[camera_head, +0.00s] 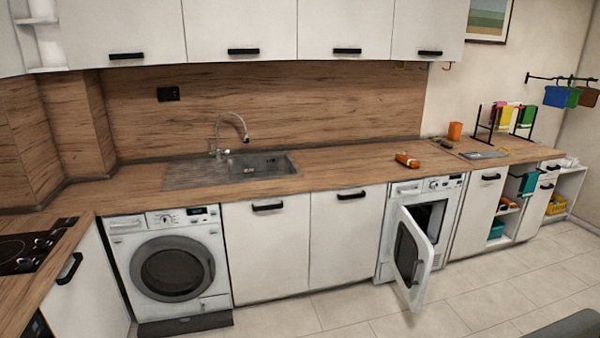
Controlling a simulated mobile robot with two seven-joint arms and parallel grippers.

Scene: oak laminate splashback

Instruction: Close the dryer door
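The dryer (391,219) is a white front-loader under the counter, right of the middle. Its door (426,255) stands open, swung out into the room, with a dark window (406,255) in a white frame. The dark drum opening shows behind and to the right of the door. Neither of my grippers is in view, and nothing touches the door.
A closed washing machine (174,269) stands at the left, with white cabinets (266,247) between it and the dryer. The tiled floor (490,300) before the dryer is clear. A dark grey rounded shape (570,327) shows at the bottom right corner.

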